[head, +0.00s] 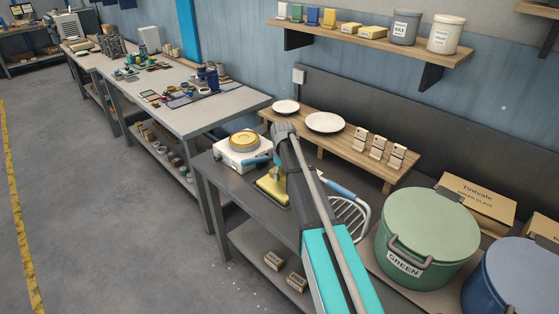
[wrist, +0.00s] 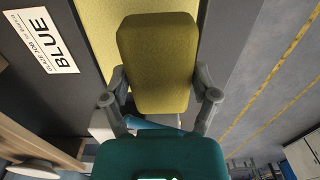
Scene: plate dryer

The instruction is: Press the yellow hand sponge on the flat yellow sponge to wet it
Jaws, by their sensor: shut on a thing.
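The yellow hand sponge (wrist: 157,60) is held between the two fingers of my gripper (wrist: 161,84), shut on its sides in the wrist view. The flat yellow sponge (wrist: 95,25) lies behind it, partly covered by it. In the head view the flat yellow sponge (head: 268,190) is on the dark bench, and the hand sponge (head: 276,172) is a small yellow patch right at it beside my arm. My arm hides much of this spot. I cannot tell whether the two sponges touch.
A white device with a round tan top (head: 243,143) stands just behind the sponge. A wire rack (head: 350,217) is to the right. A green lidded tub (head: 428,238) and a blue tub (head: 515,280) stand further right. A wooden riser (head: 375,162) holds white plates. A "BLUE" label (wrist: 45,40) shows in the wrist view.

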